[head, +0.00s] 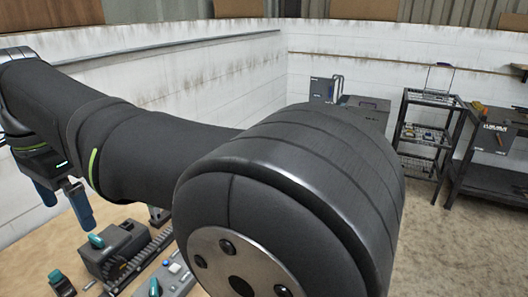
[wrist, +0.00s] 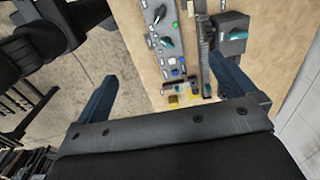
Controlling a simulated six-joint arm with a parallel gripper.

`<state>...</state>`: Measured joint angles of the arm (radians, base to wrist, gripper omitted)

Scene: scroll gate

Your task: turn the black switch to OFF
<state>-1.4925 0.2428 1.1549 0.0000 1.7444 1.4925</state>
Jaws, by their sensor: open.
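In the wrist view a dark, black-looking switch handle (wrist: 160,14) sits at the top end of a long grey control panel (wrist: 168,58). I cannot read any ON or OFF marking, and I cannot be sure that this is the black switch. My gripper (wrist: 163,67) is open and empty, its two blue fingers wide apart, with the panel showing between them. In the head view my gripper (head: 63,199) hangs at the left, above the table. There the panel (head: 178,281) shows only partly at the bottom edge, and my arm hides much of the middle.
A dark box with a teal handle (wrist: 237,35) stands beside the panel; it also shows in the head view (head: 108,252). A dark ribbed strip (wrist: 204,45) runs between them. A small teal-topped switch (head: 60,283) stands nearby. The tan tabletop (wrist: 270,75) has bare room.

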